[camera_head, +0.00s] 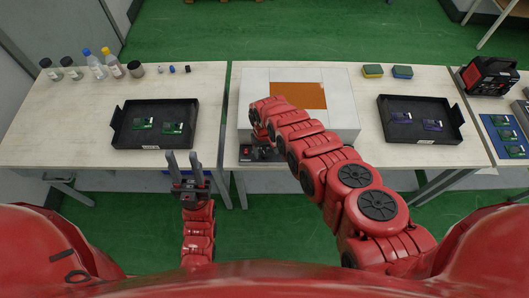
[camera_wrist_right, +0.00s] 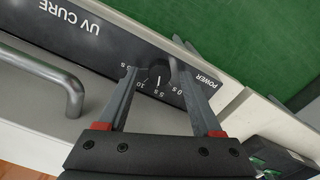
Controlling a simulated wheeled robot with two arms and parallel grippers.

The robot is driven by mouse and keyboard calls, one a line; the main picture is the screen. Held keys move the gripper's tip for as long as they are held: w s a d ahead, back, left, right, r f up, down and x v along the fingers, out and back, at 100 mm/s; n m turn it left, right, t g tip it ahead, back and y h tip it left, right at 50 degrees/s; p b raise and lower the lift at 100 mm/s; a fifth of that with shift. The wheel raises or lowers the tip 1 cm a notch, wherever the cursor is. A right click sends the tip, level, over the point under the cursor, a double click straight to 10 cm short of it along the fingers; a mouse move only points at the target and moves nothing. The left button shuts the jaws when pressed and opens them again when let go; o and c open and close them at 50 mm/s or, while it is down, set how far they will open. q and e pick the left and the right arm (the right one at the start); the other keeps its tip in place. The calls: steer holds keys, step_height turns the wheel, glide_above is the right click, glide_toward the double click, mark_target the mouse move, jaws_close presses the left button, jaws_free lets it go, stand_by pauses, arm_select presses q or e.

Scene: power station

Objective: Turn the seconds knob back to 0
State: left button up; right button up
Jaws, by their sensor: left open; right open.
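The UV cure box is white with an orange window (camera_head: 298,95) in its top, on the middle table. In the right wrist view its dark front panel (camera_wrist_right: 115,48) carries the words UV CURE and POWER. The small dark round seconds knob (camera_wrist_right: 159,74) sits on this panel with a seconds scale around it; where its pointer stands is too small to tell. My right gripper (camera_wrist_right: 155,71) is open, with one finger on each side of the knob; contact is unclear. In the head view my arm largely hides it. My left gripper (camera_head: 183,158) is open and empty at the left table's front edge.
A metal handle (camera_wrist_right: 50,72) sits beside the panel. Black trays with green boards (camera_head: 155,124) and blue boards (camera_head: 419,119) flank the box. Several bottles (camera_head: 94,64) stand at the back left, two sponges (camera_head: 372,71) at the back right.

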steer(key=shift+f, duration=0.45)
jaws_close()
